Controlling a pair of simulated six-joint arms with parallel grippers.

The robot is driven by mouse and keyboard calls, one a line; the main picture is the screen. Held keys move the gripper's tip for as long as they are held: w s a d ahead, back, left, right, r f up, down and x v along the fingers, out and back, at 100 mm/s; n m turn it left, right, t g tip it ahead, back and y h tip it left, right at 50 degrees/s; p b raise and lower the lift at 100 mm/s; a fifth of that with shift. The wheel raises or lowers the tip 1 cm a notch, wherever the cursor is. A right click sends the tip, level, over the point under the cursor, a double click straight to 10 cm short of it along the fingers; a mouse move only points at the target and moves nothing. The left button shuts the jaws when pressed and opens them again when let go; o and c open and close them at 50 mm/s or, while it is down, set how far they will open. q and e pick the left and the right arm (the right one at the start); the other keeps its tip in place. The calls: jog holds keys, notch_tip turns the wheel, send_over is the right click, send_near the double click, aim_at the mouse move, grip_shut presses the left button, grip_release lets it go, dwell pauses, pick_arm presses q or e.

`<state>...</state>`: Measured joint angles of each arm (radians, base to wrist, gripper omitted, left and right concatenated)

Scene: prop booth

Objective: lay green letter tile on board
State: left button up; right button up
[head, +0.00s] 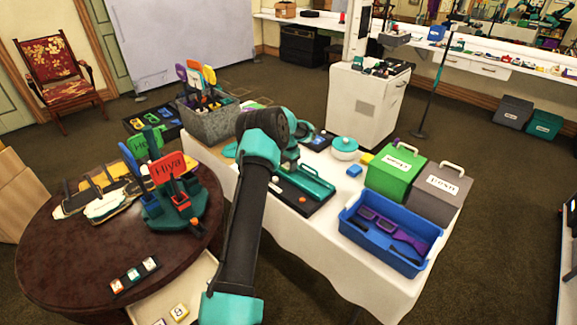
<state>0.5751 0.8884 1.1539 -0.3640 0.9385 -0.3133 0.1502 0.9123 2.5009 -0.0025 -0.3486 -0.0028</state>
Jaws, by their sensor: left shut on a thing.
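My left arm reaches up the middle of the head view, and its gripper (291,150) is partly hidden behind my own wrist, over the white-covered table. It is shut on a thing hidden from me. A short black board (123,287) on the round brown table carries small tiles, and the middle one (133,274) looks green. Their letters are too small to read. I cannot tell whether another green letter tile is in my gripper. My right gripper is not in view.
Card holders (170,205) stand on the round table (60,265). The white-covered table (345,265) bears a black tray with a teal piece (312,182), a blue bin (385,262), a green box (395,170) and a grey box (433,195). A grey crate (207,122) stands behind.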

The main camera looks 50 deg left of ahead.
pick_arm(q)
jog(key=shift+f, duration=0.25)
jog(key=shift+f, duration=0.1)
jog(key=o, duration=0.9)
jog(key=shift+o, duration=0.2)
notch_tip(320, 180, up, 12)
dwell(0.5)
